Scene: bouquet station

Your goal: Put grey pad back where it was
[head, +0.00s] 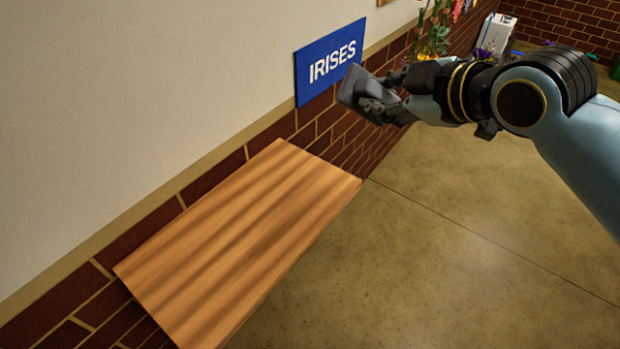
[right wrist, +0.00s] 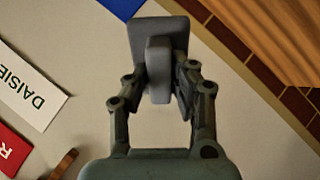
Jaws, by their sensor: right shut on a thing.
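The grey pad (head: 360,92) is held in my right gripper (head: 377,104), in the air in front of the blue IRISES sign in the head view. In the right wrist view the pad (right wrist: 158,40) has a flat plate and a raised grip, and the fingers of my right gripper (right wrist: 160,85) are closed on the grip from both sides. The pad is apart from the wooden shelf. My left gripper is not in view.
A bare wooden shelf (head: 240,245) juts from the brick and plaster wall. The blue IRISES sign (head: 329,62) is on the wall beyond it. Flowers (head: 436,35) stand farther back. The right wrist view shows a white DAISIES sign (right wrist: 28,93) and a red sign (right wrist: 12,150).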

